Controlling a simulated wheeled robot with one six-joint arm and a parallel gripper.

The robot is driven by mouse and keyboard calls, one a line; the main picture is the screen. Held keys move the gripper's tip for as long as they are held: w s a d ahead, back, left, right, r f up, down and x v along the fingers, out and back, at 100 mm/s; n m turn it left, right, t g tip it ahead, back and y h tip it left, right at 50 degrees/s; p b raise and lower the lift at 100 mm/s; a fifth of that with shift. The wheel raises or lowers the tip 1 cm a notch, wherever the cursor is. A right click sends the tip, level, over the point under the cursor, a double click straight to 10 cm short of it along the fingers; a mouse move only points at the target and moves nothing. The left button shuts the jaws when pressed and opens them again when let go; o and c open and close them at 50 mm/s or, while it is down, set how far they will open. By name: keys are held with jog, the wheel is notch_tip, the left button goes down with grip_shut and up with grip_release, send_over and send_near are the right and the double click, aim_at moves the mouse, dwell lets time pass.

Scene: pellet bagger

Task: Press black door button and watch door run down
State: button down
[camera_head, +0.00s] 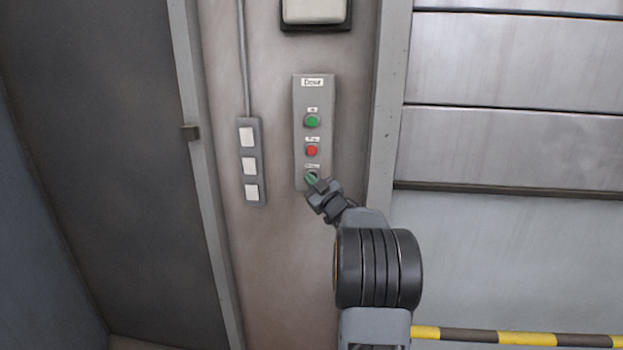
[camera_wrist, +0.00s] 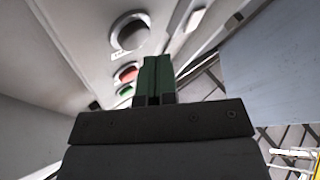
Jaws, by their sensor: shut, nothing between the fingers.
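The door control panel (camera_head: 298,130) is a grey upright box labelled "Door" on the wall. It has a green button (camera_head: 312,121) on top and a red button (camera_head: 312,151) below it. The lowest button is largely hidden behind my fingertips in the head view. The door (camera_head: 510,145) shows grey horizontal sections at right.
A strip with white switches (camera_head: 249,166) is left of the panel. A pale box (camera_head: 313,10) is above it. A grey door post (camera_head: 388,110) stands at right. A yellow-and-black striped bar (camera_head: 525,338) crosses the lower right. Bare wall lies below the switches.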

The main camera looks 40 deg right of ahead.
jog(key=shift+w+d, duration=0.1)
jog(key=shift+d, duration=0.05)
dwell(0.3)
jog(key=shift+w+d, duration=0.2)
jog(key=shift+w, duration=0.05)
